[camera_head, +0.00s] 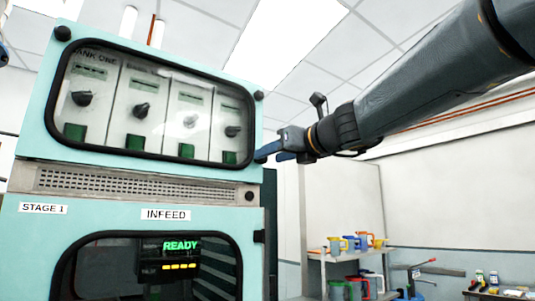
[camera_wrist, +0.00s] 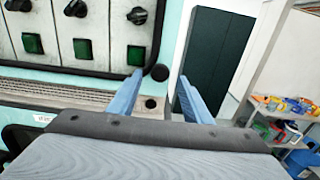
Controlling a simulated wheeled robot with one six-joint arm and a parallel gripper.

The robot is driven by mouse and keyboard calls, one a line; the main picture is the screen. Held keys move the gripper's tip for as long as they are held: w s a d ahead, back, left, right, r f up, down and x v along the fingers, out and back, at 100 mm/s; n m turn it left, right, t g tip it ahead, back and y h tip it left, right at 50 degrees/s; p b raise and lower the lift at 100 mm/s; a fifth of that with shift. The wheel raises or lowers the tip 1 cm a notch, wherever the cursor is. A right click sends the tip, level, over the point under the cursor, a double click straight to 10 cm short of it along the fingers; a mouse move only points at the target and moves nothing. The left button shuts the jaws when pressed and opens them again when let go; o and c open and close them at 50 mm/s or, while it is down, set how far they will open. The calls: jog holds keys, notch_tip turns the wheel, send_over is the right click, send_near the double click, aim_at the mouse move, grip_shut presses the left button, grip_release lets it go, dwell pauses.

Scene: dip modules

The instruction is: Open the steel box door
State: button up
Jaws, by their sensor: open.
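A teal steel box has an upper windowed front (camera_head: 150,55), with black-edged glass over several dials and green switches; it looks closed. Black round knobs sit at its corners, such as the upper right knob (camera_head: 258,96). My gripper (camera_head: 264,154) is at the lower right corner of this front, its blue fingers apart. In the wrist view, the lower right knob (camera_wrist: 160,73) shows between the open fingertips of my gripper (camera_wrist: 159,76), not clamped. In the head view that knob is hidden by the fingers.
Below are a grille strip (camera_head: 130,184) and a lower windowed front (camera_head: 50,250) with a green READY display (camera_head: 181,246). A dark cabinet (camera_wrist: 217,60) stands behind to the right. A shelf (camera_head: 345,254) with coloured mugs stands further right.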

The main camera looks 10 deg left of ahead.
jog(key=shift+p+x, duration=0.3)
jog(key=shift+x, duration=1)
grip_shut()
jog(key=shift+d, duration=0.1)
